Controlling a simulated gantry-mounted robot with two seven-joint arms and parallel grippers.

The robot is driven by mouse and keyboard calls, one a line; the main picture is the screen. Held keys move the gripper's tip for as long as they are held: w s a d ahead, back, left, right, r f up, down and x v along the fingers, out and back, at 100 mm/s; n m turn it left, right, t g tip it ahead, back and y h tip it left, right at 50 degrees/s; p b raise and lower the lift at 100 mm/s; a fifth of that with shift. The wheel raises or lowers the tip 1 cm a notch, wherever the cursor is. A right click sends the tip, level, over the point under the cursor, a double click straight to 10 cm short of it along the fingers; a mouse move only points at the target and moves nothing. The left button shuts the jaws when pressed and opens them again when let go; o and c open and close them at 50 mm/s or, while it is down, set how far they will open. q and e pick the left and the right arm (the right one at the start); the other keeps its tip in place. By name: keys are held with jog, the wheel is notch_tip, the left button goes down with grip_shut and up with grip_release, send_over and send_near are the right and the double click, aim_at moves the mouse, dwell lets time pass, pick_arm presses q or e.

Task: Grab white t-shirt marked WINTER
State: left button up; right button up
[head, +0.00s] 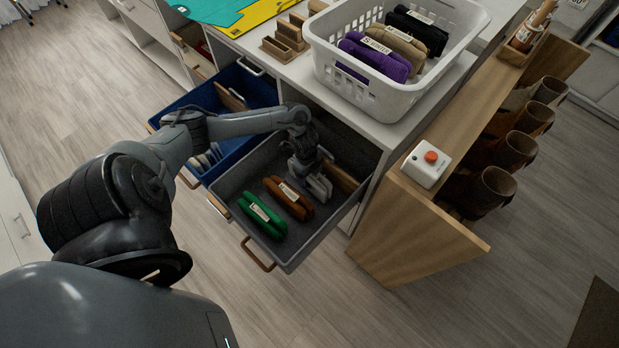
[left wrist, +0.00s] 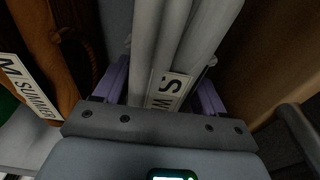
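A white folded t-shirt (head: 319,187) stands in the grey open drawer, right of a brown folded shirt (head: 288,198). My left gripper (head: 308,170) reaches down into the drawer over the white shirt. In the left wrist view the white shirt (left wrist: 165,45) lies between the two purple fingers of my left gripper (left wrist: 163,95). Its label shows "S" and a "W"; the rest is hidden by the gripper. I cannot tell whether the fingers press on the cloth. The brown shirt (left wrist: 48,45) beside it has a label reading "M SUMMER". My right gripper is not in view.
A green folded shirt (head: 262,217) lies at the drawer's left. The grey drawer's wall (head: 335,231) surrounds the hand; a blue drawer (head: 247,88) is open behind. A white basket (head: 385,98) with folded shirts stands on the counter. A wooden rack (head: 430,235) is at right.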

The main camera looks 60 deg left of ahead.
pick_arm(q)
jog(key=c, duration=0.7)
jog(key=shift+r, duration=0.15)
